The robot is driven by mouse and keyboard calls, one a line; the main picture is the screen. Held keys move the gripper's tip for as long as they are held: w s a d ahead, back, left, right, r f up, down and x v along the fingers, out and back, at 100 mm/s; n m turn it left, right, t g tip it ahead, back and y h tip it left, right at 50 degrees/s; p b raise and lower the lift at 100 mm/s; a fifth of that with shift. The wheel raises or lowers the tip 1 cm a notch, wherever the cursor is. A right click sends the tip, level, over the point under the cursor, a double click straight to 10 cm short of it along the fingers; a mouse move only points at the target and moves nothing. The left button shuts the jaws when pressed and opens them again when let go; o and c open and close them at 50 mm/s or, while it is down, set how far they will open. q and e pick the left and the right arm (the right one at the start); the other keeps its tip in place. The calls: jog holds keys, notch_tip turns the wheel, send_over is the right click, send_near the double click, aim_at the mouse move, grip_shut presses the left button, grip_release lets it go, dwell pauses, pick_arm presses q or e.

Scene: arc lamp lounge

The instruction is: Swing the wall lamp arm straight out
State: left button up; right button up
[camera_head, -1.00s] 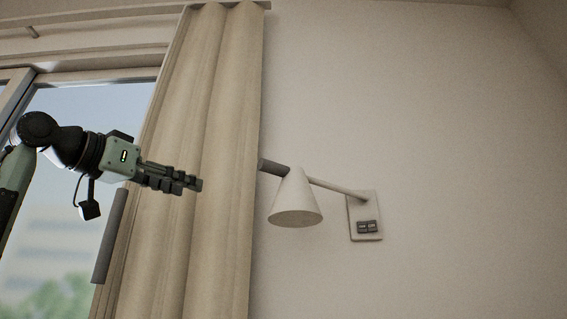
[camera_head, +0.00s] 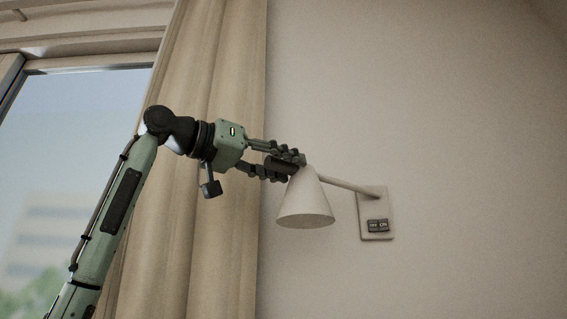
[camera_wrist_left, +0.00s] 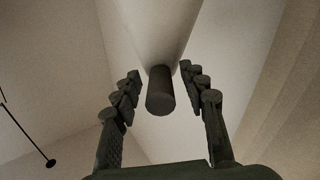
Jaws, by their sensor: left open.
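The wall lamp has a cream cone shade (camera_head: 305,205), a thin arm (camera_head: 350,186) and a wall plate (camera_head: 376,211) with a small dark switch panel. The arm slants from the plate to the left, toward the shade's top. A dark cylindrical grip (camera_head: 280,166) sticks out from the lamp's end. My left gripper (camera_head: 284,164) is open, with one finger above and one below the grip. In the left wrist view, the dark grip (camera_wrist_left: 160,92) sits between the two spread fingers, with visible gaps on both sides. The right gripper is not in view.
A beige curtain (camera_head: 205,90) hangs behind my left forearm, beside a window (camera_head: 80,150). The wall (camera_head: 450,130) to the right of the lamp is bare and clear.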

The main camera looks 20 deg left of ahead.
pick_arm(q)
jog(key=c, duration=1)
jog(key=shift+s+d, duration=0.1)
